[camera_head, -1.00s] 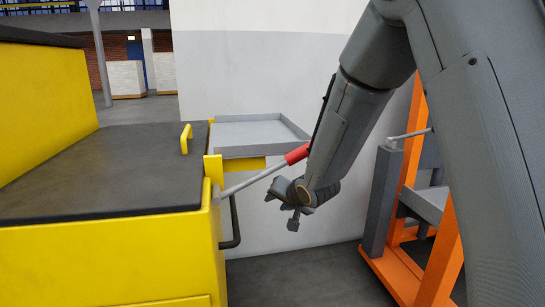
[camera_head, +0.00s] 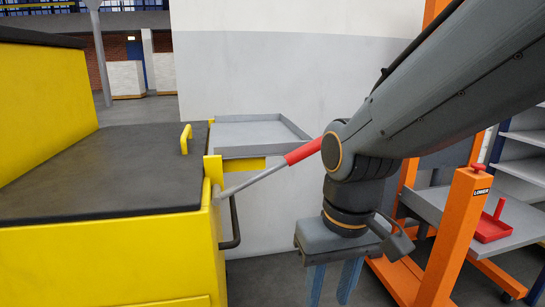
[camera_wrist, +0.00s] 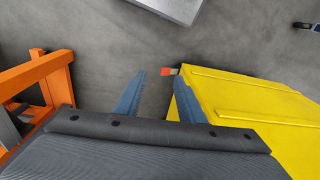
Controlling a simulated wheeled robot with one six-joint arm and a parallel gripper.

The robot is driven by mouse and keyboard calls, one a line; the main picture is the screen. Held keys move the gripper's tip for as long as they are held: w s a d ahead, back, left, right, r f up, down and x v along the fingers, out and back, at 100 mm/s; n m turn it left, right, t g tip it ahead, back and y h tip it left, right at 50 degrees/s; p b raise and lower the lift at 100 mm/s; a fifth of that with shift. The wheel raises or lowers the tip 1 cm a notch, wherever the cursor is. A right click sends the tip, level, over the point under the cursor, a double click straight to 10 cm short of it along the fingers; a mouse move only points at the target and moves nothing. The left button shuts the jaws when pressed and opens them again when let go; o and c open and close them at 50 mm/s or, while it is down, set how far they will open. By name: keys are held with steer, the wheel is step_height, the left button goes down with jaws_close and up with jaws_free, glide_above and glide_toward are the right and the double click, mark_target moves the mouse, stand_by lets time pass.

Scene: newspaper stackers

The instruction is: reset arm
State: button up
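My gripper (camera_head: 334,282) hangs from my arm in the head view, between the yellow machine (camera_head: 110,255) and the orange rack (camera_head: 455,235). Its two blue fingers point down and stand apart with nothing between them. In the wrist view my gripper (camera_wrist: 158,90) also shows open and empty, over bare grey floor. A lever with a red grip (camera_head: 303,152) sticks out from the machine's side. My arm overlaps the grip's end in the head view; I cannot tell whether they touch.
A grey tray (camera_head: 258,137) sits behind the lever by a pale wall (camera_head: 275,75). A black bent handle (camera_head: 234,225) is on the machine's side. The rack holds grey shelves and a red scoop-like tray (camera_head: 493,226). Clear floor (camera_wrist: 110,45) lies between machine and rack.

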steer(key=s+d+r+m+p, duration=0.2)
steer(key=d+r+p, duration=0.7)
steer(key=p, duration=1.1)
step_height(320, 180, up, 3)
steer(key=shift+s+d+f+m+g+h, duration=0.1)
steer(key=shift+s+d+m+g+h, duration=0.1)
steer(key=shift+d+m+g+h, duration=0.15)
